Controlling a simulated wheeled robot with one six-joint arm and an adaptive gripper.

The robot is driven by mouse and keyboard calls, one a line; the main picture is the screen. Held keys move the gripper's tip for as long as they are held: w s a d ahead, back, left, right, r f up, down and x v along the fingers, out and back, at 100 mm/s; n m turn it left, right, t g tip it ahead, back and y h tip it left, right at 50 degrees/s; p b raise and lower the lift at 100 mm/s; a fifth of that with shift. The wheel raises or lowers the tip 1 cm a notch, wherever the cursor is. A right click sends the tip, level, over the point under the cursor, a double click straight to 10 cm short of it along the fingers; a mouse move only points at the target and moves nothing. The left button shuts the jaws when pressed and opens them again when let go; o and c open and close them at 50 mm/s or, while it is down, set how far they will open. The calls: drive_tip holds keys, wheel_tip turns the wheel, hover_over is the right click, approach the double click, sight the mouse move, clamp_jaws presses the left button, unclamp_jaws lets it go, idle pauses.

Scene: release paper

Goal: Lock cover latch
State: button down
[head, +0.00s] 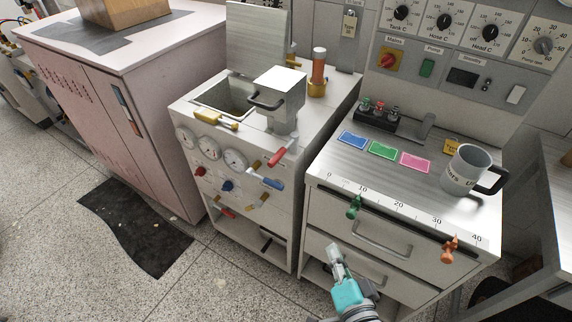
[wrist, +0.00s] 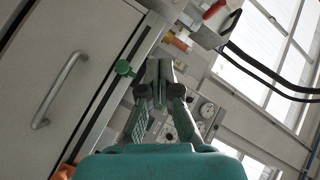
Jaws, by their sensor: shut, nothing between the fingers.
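A metal cover panel (head: 258,38) stands upright at the back of the sink unit. A yellow-handled lever (head: 216,120) lies along the front edge of the basin, and a red-handled lever (head: 281,156) sticks out at the front right corner. I cannot tell which part is the cover latch. My gripper (head: 333,251) is shut and empty, low in front of the drawer cabinet, apart from these parts. In the wrist view my gripper's fingertips (wrist: 159,70) are together, near a green knob (wrist: 124,68) in the picture.
The drawer cabinet (head: 318,170) has a green knob (head: 354,207) and an orange knob (head: 451,248) on its front edge. A grey mug (head: 468,165) stands on top. Several gauges and coloured valves crowd the sink unit's front. A dark mat (head: 148,238) lies on open floor at left.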

drive_tip(key=w+a+r+m, duration=0.4)
drive_tip(key=w+r, duration=0.4)
drive_tip(key=w, duration=0.1)
drive_tip(key=shift+w+r+m, duration=0.15)
drive_tip(key=shift+w+m, duration=0.1)
drive_tip(key=shift+m, duration=0.15)
approach(282, 156)
drive_tip(key=w+d, duration=0.3)
drive_tip(key=w, duration=0.1)
drive_tip(key=shift+w+a+f, duration=0.25)
drive_tip(key=shift+w+a, duration=0.1)
drive_tip(key=shift+a, duration=0.25)
drive_tip(key=shift+w+a+f, duration=0.25)
drive_tip(key=shift+w+a, duration=0.1)
drive_tip(key=shift+a, duration=0.25)
drive_tip(key=shift+w+a+f, duration=0.25)
drive_tip(key=shift+w+a, duration=0.15)
drive_tip(key=shift+a, duration=0.2)
drive_tip(key=shift+a, duration=0.15)
